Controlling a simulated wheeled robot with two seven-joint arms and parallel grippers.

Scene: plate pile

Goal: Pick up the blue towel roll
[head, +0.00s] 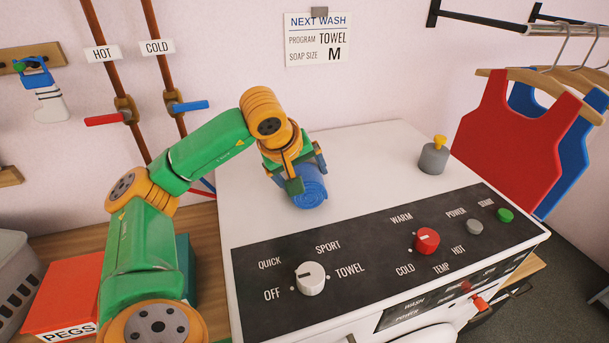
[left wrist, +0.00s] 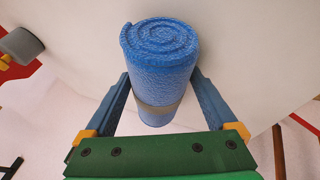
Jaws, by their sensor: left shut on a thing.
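The blue towel roll (head: 311,193) is on or just above the white top of the washing machine (head: 375,150), behind the control panel; I cannot tell if it touches the top. My left gripper (head: 305,175) is around it, with one finger on each side. In the left wrist view the towel roll (left wrist: 160,62) shows its spiral end and a grey-brown band, between the two blue fingers of my left gripper (left wrist: 160,98). The gripper is shut on the roll. My right gripper is not in view.
The black control panel (head: 380,245) has several knobs. A red pegs box (head: 65,290) is at the lower left. Red and blue garments (head: 512,125) hang at the right. The machine top's middle is clear.

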